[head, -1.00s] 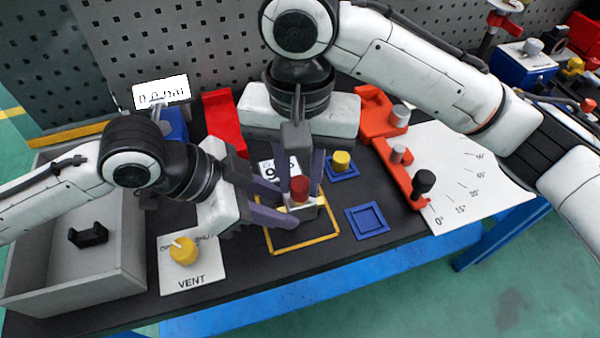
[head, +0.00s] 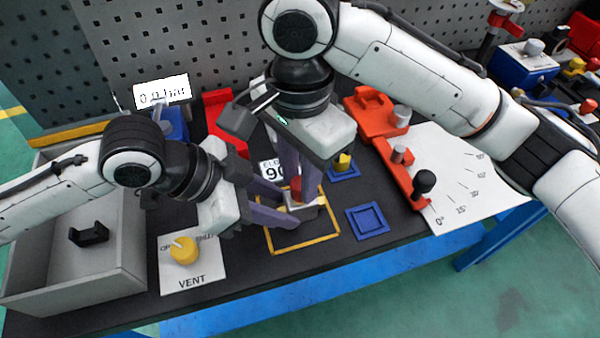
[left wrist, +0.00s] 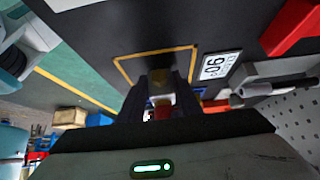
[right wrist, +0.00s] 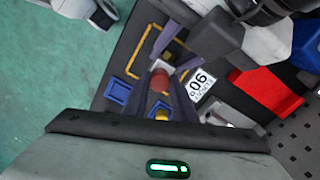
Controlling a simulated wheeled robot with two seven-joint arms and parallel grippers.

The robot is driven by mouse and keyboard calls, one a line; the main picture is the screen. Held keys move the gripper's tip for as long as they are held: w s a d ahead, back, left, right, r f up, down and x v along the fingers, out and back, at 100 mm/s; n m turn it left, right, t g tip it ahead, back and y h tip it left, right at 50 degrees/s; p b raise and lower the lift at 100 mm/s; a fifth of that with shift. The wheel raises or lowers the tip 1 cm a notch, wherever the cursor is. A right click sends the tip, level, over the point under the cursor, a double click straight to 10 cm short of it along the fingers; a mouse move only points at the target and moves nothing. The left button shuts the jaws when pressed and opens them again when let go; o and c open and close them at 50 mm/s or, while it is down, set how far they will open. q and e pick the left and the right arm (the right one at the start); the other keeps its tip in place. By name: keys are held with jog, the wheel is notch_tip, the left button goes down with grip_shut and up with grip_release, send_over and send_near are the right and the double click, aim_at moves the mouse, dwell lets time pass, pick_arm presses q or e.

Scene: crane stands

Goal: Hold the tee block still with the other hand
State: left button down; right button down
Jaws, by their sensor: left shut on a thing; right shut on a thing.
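The tee block (head: 309,207) is a small pale grey block with a red cap (head: 296,185) on top. It stands inside the yellow outline on the bench. My left gripper (head: 290,208) comes in low from the left and is shut on the block's body, its fingers hiding part of it. My right gripper (head: 299,187) points down from above and is shut on the red cap. In the right wrist view the red cap (right wrist: 160,82) shows between the fingers. In the left wrist view the cap (left wrist: 162,106) is dark and partly hidden.
The yellow outline (head: 325,238) surrounds the block. A blue square tray (head: 368,220) and a yellow knob (head: 343,162) are to the right. The VENT plate (head: 193,275) and grey bin (head: 125,255) lie left. A red angle (head: 220,110) stands behind. An orange fixture (head: 400,175) is further right.

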jog(key=m, duration=0.5)
jog(key=c, duration=1.4)
grip_release()
jog(key=shift+c, duration=0.2)
jog(key=shift+c, duration=0.5)
